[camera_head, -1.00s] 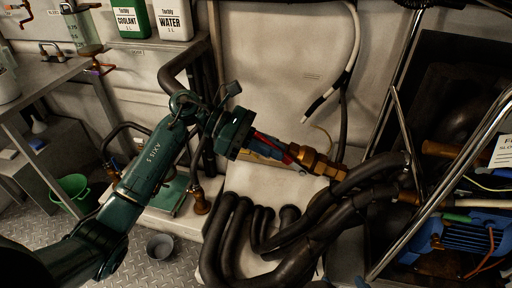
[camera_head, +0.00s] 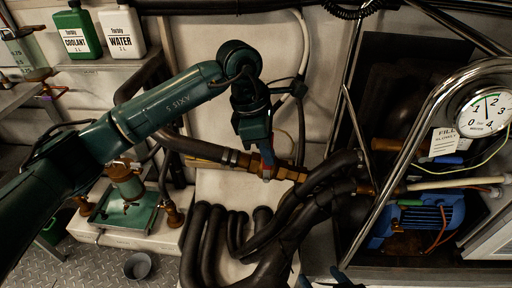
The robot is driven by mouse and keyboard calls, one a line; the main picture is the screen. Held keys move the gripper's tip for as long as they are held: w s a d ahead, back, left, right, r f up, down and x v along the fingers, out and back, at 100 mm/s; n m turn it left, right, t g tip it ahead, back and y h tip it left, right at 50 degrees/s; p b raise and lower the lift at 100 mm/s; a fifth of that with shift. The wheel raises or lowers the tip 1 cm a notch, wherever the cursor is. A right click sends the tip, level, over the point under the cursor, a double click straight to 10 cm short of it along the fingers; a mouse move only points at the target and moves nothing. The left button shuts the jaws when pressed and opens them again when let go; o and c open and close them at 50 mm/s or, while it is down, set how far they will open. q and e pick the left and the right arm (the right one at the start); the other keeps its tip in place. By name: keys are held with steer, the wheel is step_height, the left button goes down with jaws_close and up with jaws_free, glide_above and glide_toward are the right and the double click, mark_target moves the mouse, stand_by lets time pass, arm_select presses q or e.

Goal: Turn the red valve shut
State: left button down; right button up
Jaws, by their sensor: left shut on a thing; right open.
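The brass valve body (camera_head: 292,172) sits in a horizontal pipe run in the middle of the head view. Its red handle (camera_head: 271,156) shows as a small patch at the left end of the brass, mostly hidden by my gripper. My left gripper (camera_head: 265,166) points down onto the handle from above and is shut on it. The handle's exact angle is hard to tell. Dark, bluish tips at the bottom edge appear to be my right gripper (camera_head: 325,281), apart and empty, below the valve; most of it is out of view.
Thick black hoses (camera_head: 215,235) loop below the valve. A chrome tube frame (camera_head: 398,175), a gauge (camera_head: 484,112) and a blue motor (camera_head: 425,220) stand at the right. Coolant (camera_head: 78,32) and water (camera_head: 121,32) jugs stand on the upper left shelf.

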arm_select(q)
steer(key=d+y, duration=0.2)
steer(key=y, duration=0.1)
steer(key=shift+d+f+y, duration=0.2)
steer(key=shift+d+y, duration=0.1)
steer(key=shift+s+d+f, duration=0.1)
steer(key=shift+s+d, duration=0.05)
steer(key=shift+d, duration=0.05)
steer(key=c, duration=2)
jaws_free()
steer(key=o, duration=0.3)
steer(key=shift+d, duration=0.3)
steer(key=shift+o, duration=0.9)
steer(key=shift+a, duration=0.25)
step_height(320, 180, up, 13)
steer(key=d+b, duration=0.1)
